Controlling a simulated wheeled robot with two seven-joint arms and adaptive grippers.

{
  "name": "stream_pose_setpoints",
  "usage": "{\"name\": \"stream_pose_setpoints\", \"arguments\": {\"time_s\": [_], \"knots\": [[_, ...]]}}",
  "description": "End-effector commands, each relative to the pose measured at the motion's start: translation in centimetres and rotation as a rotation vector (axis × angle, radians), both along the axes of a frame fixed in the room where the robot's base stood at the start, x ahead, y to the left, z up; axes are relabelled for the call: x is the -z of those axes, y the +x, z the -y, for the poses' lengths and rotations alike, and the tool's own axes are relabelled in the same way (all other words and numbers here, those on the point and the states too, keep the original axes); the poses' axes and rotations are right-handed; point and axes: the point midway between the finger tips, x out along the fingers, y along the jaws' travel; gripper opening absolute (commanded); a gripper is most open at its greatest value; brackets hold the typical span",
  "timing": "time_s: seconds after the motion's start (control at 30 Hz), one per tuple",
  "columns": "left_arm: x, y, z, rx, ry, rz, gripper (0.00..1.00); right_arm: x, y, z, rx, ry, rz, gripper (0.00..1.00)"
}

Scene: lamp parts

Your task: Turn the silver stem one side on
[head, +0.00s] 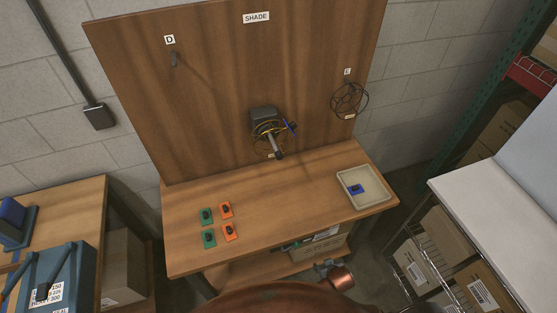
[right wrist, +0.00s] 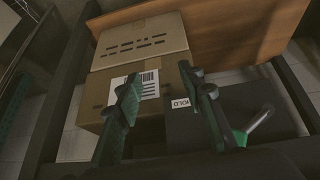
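The silver stem (head: 275,148) sticks out from a dark block (head: 263,114) on the wooden board, towards me and slightly down. A dark wire frame with a yellowish part (head: 261,131) surrounds it, and a blue piece (head: 291,127) sits at its right side. My right gripper (head: 323,266) is low in front of the table edge, well below and apart from the stem. In the right wrist view its two fingers (right wrist: 170,105) stand apart with nothing between them. My left gripper is not in view.
A pale tray (head: 378,200) holds a blue block (head: 356,190). A wire cage (head: 349,100) hangs at right. Boxes (right wrist: 145,40) lie beneath my right gripper. The table's middle is clear.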

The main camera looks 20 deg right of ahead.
Motion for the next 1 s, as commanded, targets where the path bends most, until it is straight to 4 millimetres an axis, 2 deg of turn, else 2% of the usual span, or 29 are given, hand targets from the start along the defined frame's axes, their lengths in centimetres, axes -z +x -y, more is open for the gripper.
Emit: {"name": "stream_pose_setpoints", "arguments": {"time_s": [0.03, 0.1, 0.2, 0.3, 0.57, 0.6, 0.77, 0.9, 1.0], "knots": [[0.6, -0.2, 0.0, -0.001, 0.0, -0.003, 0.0, -3.4, 1.8, 0.0, 0.015, 0.0, 0.05, 0.36], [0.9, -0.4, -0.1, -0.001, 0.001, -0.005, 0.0, -7.7, 3.3, 0.2, 0.04, -0.001, 0.102, 0.36], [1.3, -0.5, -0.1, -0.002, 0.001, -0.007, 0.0, -12.5, 4.3, 0.4, 0.069, 0.002, 0.157, 0.36], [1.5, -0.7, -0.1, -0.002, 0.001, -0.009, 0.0, -15.9, 4.7, 0.6, 0.09, 0.003, 0.197, 0.36], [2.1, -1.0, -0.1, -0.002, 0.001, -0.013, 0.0, -23.1, 4.9, 1.2, 0.139, 0.014, 0.287, 0.36], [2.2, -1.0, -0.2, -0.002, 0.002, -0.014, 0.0, -24.6, 5.2, 1.1, 0.15, 0.02, 0.315, 0.36], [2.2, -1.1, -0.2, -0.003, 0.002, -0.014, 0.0, -30.0, 10.3, -0.9, 0.167, 0.064, 0.522, 0.36], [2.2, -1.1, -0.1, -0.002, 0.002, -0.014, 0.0, -34.6, 14.4, -3.6, 0.151, 0.12, 0.702, 0.36], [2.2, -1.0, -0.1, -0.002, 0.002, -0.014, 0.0, -37.9, 16.7, -5.8, 0.128, 0.165, 0.822, 0.36]]}}
